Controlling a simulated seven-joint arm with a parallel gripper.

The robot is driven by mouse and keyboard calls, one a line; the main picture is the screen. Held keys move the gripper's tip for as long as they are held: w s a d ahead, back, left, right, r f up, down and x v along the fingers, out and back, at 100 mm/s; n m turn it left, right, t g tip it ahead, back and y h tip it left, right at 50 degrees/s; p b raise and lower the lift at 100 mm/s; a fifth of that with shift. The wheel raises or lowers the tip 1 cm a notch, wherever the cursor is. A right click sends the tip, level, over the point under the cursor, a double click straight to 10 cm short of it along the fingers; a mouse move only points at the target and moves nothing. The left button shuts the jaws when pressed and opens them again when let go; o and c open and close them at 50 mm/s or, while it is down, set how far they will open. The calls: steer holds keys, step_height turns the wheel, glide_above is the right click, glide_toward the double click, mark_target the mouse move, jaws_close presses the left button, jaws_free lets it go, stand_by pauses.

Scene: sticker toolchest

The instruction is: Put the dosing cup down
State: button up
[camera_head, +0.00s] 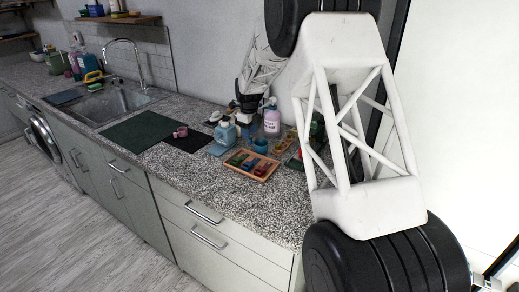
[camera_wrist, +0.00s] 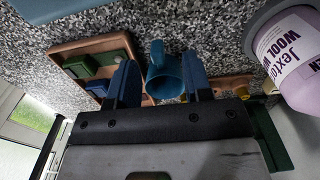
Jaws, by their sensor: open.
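A small blue dosing cup (camera_wrist: 163,82) with a handle shows in the wrist view between the two blue fingers of my gripper (camera_wrist: 160,78). The fingers are apart, one on each side of the cup, and a gap shows beside it. The cup's opening faces the camera. In the head view the cup (camera_head: 260,145) appears on the speckled worktop behind the wooden tray, below my gripper (camera_head: 249,108). Whether either finger touches the cup cannot be told.
The wooden tray (camera_head: 236,168) holds several coloured pieces. A lilac wool-wash bottle (camera_head: 271,122) and a blue jug (camera_head: 225,133) stand close to the cup. Pink cups (camera_head: 181,132) sit on a dark mat to the left. The worktop (camera_head: 200,172) in front is clear.

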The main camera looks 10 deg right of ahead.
mark_target(250, 144)
steer(key=shift+f, duration=0.1)
steer(key=shift+s+f, duration=0.15)
steer(key=shift+f, duration=2.35)
steer(key=shift+c, duration=0.4)
jaws_close()
